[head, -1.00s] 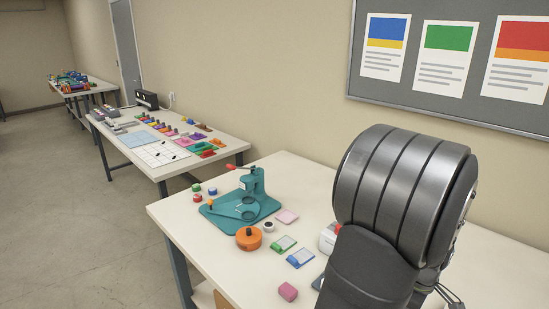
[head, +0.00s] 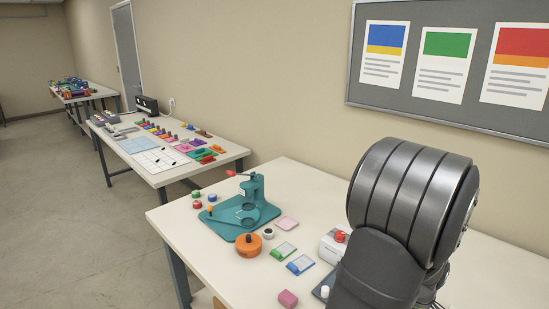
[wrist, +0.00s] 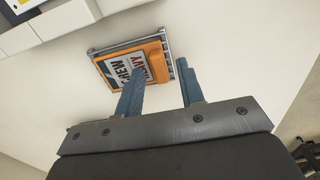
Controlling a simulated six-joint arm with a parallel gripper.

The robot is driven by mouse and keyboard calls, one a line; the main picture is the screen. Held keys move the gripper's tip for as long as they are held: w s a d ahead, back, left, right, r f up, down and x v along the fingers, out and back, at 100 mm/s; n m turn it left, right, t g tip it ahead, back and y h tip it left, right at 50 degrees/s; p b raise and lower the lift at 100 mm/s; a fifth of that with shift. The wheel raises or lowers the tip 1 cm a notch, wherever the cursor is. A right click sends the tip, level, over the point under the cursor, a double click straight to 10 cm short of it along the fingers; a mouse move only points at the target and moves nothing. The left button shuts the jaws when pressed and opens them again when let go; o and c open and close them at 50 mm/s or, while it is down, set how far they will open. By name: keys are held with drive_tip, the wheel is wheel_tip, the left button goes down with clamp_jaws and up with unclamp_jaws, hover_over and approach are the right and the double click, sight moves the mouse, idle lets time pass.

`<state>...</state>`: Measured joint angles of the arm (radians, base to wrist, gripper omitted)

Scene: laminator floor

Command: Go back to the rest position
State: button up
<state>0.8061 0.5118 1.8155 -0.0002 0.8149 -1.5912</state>
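In the wrist view my gripper (wrist: 161,68) has its two blue-grey fingers apart, with nothing held between them. Beyond the fingertips, an orange-edged piece with a printed label (wrist: 128,64) lies in a grey metal frame on the white surface. The left fingertip covers a bit of it. The head view shows my arm large at the right, with its wide dark joint; my gripper is hidden there.
In the head view the table (head: 215,270) holds a teal press (head: 245,208), an orange round piece (head: 248,245), a pink block (head: 287,298) and a white device with a red button (head: 332,247), close to my arm. A second table (head: 130,170) stands further left.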

drive_tip(key=shift+w, duration=0.1)
wheel_tip(320, 180, up, 3)
drive_tip(key=shift+r, duration=0.2)
drive_tip(key=s+d+r, duration=0.3)
drive_tip(key=s+r, duration=0.4)
drive_tip(key=s, duration=0.5)
drive_tip(key=w+a+f, duration=0.1)
drive_tip(key=w+a, duration=0.6)
drive_tip(key=w, duration=0.5)
drive_tip(key=w+a+f, duration=0.2)
drive_tip(key=w+a, duration=0.5)
drive_tip(key=w, duration=0.5)
drive_tip(key=shift+w, duration=0.3)
drive_tip(key=shift+o, duration=0.3)
